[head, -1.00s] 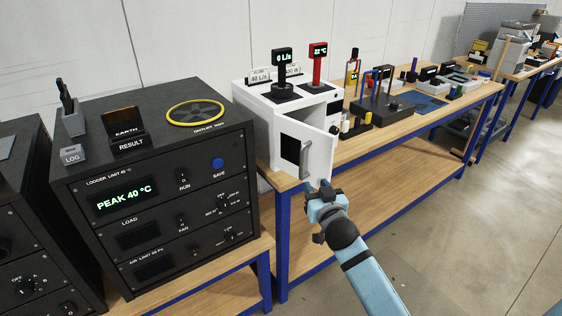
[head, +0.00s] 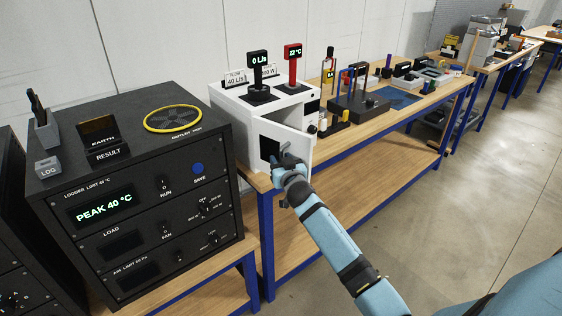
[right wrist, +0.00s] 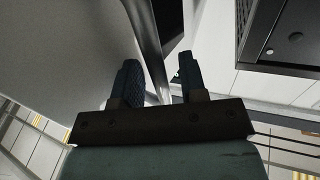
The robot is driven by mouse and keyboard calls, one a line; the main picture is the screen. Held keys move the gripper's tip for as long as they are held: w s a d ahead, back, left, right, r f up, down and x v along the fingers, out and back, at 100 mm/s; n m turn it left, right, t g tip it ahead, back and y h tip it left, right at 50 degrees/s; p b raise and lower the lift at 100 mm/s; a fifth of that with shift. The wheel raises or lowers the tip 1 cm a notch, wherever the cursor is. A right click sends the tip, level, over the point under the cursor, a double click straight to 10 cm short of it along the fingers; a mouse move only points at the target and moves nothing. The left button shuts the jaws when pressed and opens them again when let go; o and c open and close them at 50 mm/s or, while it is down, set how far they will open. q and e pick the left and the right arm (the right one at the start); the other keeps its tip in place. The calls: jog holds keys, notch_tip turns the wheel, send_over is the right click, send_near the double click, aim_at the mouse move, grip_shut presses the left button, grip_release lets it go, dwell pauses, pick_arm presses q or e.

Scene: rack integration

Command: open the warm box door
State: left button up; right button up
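The warm box (head: 228,104) is a white box on the wooden bench, with a dark opening or window visible behind my fingers. Its white door (head: 296,142) stands partly open, swung out from the front. My right gripper (head: 284,160) is at the door's outer face, over the handle, which it mostly hides in the head view. In the right wrist view my right gripper (right wrist: 160,78) has its fingers apart, one on each side of the metal handle (right wrist: 150,45). A gap shows beside the bar. My left gripper is not in view.
A black logger cabinet (head: 135,150) stands close to the left of the warm box. A flow display (head: 258,72) and a red temperature display (head: 292,65) stand on the box. Other equipment fills the bench to the right. The floor (head: 440,220) in front is clear.

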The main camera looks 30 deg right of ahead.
grip_shut()
jog(key=a, duration=0.3)
dwell(0.3)
jog(key=shift+d, duration=0.1)
grip_release()
jog(key=shift+w, duration=0.1)
